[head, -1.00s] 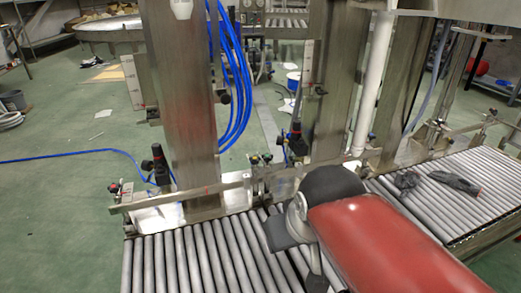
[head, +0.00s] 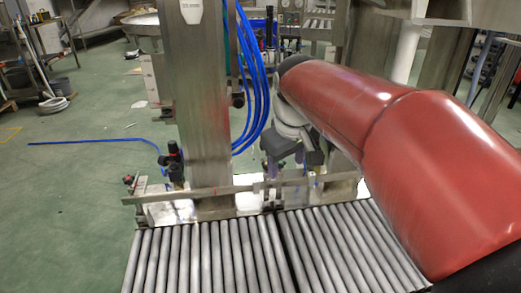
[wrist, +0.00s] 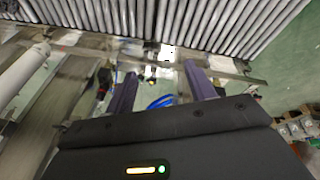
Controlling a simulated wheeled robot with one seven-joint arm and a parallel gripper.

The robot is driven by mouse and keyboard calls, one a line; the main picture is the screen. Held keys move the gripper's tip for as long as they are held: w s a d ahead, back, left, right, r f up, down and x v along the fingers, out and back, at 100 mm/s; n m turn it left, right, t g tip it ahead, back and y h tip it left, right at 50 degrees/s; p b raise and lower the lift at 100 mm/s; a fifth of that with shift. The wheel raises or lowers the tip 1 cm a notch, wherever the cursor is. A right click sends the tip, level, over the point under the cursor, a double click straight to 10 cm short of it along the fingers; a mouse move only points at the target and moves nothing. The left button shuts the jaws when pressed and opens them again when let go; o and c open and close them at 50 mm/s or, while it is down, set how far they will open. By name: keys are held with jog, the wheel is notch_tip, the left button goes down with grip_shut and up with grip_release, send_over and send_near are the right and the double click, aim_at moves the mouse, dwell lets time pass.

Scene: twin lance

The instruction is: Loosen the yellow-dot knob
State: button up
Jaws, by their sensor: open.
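I cannot pick out a yellow dot on any knob in either view. Small dark knobs sit along the metal guide rail, one with a red top (head: 128,180) at the rail's left end. A black knob (head: 238,99) is on the steel post. Small blurred fittings show beyond the gap.
The guide rail (head: 165,197) runs along the back of the roller conveyor (head: 205,255). A wide steel post (head: 200,110) stands left of my gripper, with blue hoses (head: 258,80) hanging beside it. Green floor (head: 70,220) is open on the left.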

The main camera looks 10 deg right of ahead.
jog(key=w+n+g+p, duration=0.1)
jog(key=w+n, duration=0.2)
jog(key=w, duration=1)
jog(key=w+f+n, duration=0.1)
jog(key=w+f, duration=0.2)
jog(key=w, duration=0.1)
jog(key=w+f+n+g, duration=0.1)
jog(key=w+f, duration=0.2)
jog(key=w, duration=0.1)
jog(key=w+d+f+n+g+p, duration=0.1)
jog(key=w+f, duration=0.3)
notch_tip(320, 180, down, 8)
jog(key=shift+r+b, duration=0.2)
jog(key=shift+b, duration=0.35)
jog(key=shift+c, duration=0.4)
jog(key=c, duration=0.9)
jog(key=shift+n, duration=0.3)
